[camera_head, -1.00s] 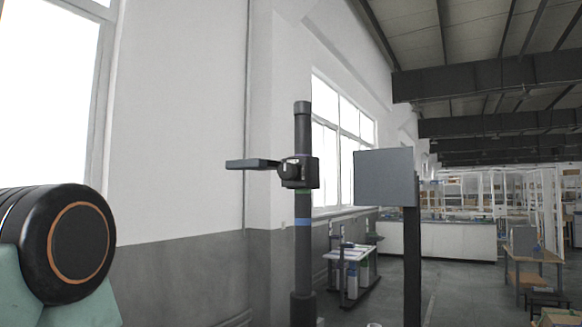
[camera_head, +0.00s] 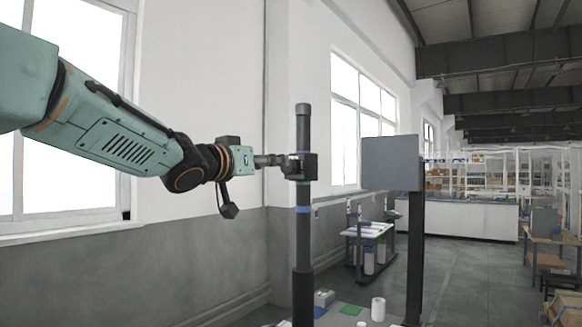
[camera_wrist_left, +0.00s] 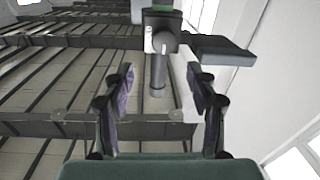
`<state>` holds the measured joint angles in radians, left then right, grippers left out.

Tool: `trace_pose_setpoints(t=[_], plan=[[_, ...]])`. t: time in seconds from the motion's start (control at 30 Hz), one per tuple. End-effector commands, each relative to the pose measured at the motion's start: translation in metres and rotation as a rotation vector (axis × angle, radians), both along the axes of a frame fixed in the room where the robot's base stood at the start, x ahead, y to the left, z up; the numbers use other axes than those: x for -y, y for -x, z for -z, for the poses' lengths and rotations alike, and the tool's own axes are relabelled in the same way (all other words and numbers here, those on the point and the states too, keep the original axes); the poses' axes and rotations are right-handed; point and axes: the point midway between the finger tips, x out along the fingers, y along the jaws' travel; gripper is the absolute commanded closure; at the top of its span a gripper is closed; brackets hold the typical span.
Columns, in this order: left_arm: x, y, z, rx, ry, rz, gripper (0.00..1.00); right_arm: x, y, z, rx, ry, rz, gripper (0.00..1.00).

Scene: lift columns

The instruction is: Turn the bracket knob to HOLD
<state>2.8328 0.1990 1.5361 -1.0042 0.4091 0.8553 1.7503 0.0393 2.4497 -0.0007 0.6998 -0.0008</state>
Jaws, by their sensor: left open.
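The dark bracket (camera_head: 309,167) is clamped around the upright column (camera_head: 303,240), just above a green band. In the left wrist view the bracket's round grey knob (camera_wrist_left: 163,42), with a pointer shape, shows in front of a pale plate. My left gripper (camera_head: 286,160) is at the bracket's left side in the head view, covering the knob there. In the wrist view its two fingers (camera_wrist_left: 163,90) are spread, with the knob beyond them and no contact visible. My right gripper is not in view.
A grey panel (camera_head: 391,163) on a dark post stands to the right of the column. Below are a white cylinder (camera_head: 378,309), a green patch (camera_head: 350,310) and a small box (camera_head: 324,298). A wall with windows runs behind on the left.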

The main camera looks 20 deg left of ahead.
Motion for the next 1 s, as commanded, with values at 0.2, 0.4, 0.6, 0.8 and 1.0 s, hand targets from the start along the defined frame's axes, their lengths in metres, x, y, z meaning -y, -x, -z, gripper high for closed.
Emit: trace_pose_setpoints(t=[0.2, 0.4, 0.6, 0.8, 1.0], plan=[[-0.004, -0.007, 0.006, -0.034, 0.058, -0.005, 0.42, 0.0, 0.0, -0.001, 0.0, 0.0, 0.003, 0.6], [0.002, -0.029, 0.006, -0.036, 0.057, -0.005, 0.42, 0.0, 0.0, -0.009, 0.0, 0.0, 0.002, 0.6], [0.012, -0.056, 0.005, -0.035, 0.058, -0.003, 0.42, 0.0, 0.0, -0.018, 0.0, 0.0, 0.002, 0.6], [0.018, -0.072, 0.004, -0.034, 0.059, -0.003, 0.42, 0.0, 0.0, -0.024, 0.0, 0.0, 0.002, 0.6], [0.02, -0.076, 0.005, -0.034, 0.059, -0.003, 0.42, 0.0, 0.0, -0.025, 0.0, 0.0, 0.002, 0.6]])
